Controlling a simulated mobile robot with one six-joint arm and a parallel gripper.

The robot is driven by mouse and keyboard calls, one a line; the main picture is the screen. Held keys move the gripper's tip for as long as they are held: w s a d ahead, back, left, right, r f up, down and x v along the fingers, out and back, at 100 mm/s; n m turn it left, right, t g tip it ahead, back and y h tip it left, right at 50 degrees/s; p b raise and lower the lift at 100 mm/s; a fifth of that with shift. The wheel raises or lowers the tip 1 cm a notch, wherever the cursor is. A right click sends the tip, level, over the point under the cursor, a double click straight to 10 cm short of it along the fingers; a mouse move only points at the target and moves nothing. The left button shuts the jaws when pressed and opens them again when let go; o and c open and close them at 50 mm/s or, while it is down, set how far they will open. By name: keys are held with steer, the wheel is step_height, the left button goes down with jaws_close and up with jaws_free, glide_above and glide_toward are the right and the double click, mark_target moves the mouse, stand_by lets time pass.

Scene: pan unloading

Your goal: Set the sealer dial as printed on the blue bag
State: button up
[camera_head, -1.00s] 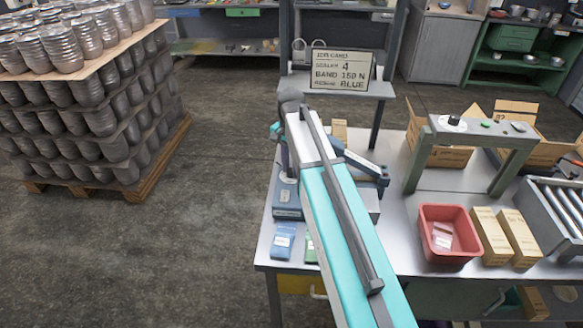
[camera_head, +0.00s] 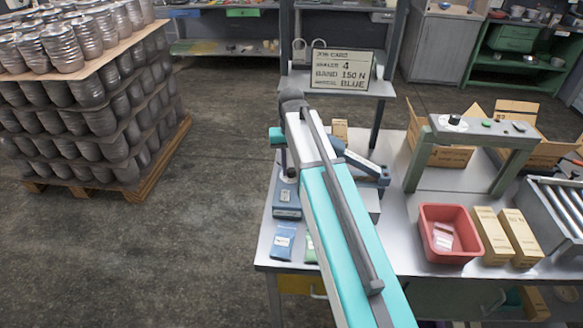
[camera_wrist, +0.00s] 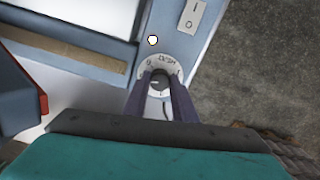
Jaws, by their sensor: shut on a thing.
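The sealer (camera_head: 287,208) is a blue-grey machine at the left end of the bench, partly hidden by my arm. In the wrist view, its dial (camera_wrist: 160,80) is a dark knob with a pale line, on a white printed ring. The ring's marks are too small to read surely. My gripper (camera_wrist: 161,88) has its two dark fingers on either side of the knob, shut on it. The blue bag (camera_head: 283,242) lies flat at the bench's front left; its white label is unreadable here. A job card (camera_head: 340,72) reads "4", "BAND 150 N" and "BLUE".
A green bag (camera_head: 310,249) lies beside the blue one, partly behind my arm. A red bin (camera_head: 449,258) and cardboard boxes (camera_head: 490,236) stand to the right. A small pale lamp (camera_wrist: 152,40) and a rocker switch (camera_wrist: 192,14) are near the dial.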

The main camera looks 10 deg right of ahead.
mark_target(291, 170)
steer(key=n, duration=1)
steer(key=shift+n, duration=0.3)
stand_by(0.4)
steer(key=o, duration=1)
steer(key=shift+o, duration=0.2)
steer(key=shift+r, duration=0.15)
step_height(291, 170, up, 14)
steer(key=b, duration=0.4)
steer(key=shift+f, duration=0.2)
steer(key=shift+f, duration=0.1)
